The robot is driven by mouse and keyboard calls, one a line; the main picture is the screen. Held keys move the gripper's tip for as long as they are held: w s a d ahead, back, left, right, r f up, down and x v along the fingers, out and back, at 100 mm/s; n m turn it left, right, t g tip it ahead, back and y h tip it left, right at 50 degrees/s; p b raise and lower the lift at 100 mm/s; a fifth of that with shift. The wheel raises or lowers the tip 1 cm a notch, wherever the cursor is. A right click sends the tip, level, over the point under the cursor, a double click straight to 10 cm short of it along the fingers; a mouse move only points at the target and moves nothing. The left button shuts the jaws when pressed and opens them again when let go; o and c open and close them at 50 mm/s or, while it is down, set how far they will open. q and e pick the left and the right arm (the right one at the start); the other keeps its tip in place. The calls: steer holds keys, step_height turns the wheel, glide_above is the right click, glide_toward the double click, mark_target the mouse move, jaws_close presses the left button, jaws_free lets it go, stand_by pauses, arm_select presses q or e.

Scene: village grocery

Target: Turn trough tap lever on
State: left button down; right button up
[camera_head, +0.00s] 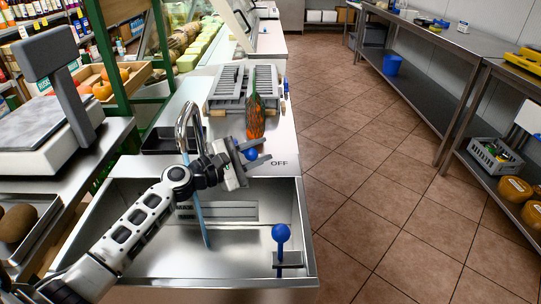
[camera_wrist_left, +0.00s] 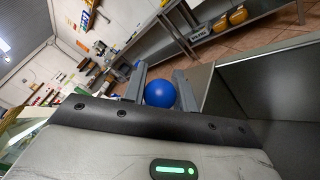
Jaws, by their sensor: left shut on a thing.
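The metal trough (camera_head: 130,262) lies in front of me, with a curved tap spout (camera_head: 187,118) at its back left. A thin pale-blue stream (camera_head: 203,225) runs from near the spout down into the basin. My left gripper (camera_head: 255,154) is at the trough's back right edge, with its fingers shut around a blue ball knob (camera_head: 250,154). The knob also shows between the fingers in the left wrist view (camera_wrist_left: 160,94). The stem below this knob is hidden. An "OFF" label (camera_head: 279,163) is just right of the fingers. My right gripper is out of view.
A second blue ball on a stem (camera_head: 281,232) stands at the trough's right side. A grey rack (camera_head: 228,90) and a green-orange item (camera_head: 255,118) are behind the gripper. A scale (camera_head: 45,120) stands left. The tiled floor at right is clear.

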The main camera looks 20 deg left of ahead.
arm_select(q)
steer(key=shift+s, duration=0.1)
stand_by(0.3)
steer(key=c, duration=1.1)
jaws_free()
